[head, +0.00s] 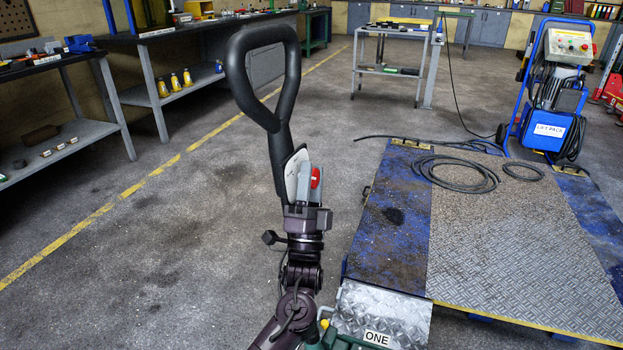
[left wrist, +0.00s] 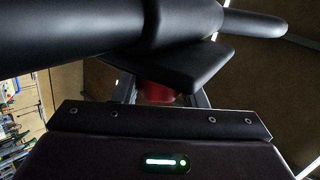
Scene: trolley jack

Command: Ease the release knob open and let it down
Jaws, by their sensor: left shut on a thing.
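The black jack handle (head: 281,150) stands up in the middle of the head view, with a loop grip at its top. The red release knob (head: 316,177) sits just below the loop's stem, beside a pale plate on the handle. My left gripper (head: 308,184) reaches up from below and is shut on the knob. In the left wrist view the red knob (left wrist: 157,93) shows between the two grey fingers, partly hidden by the black handle (left wrist: 120,30) crossing above. The jack's green body (head: 345,341) is only partly seen at the bottom edge. My right gripper is not in view.
A blue lift platform (head: 390,240) with a tread-plate deck lies to the right, with a coiled black hose on it. A blue lift pack (head: 550,130) stands behind it. Workbenches (head: 185,38) line the left. The floor left of the handle is clear.

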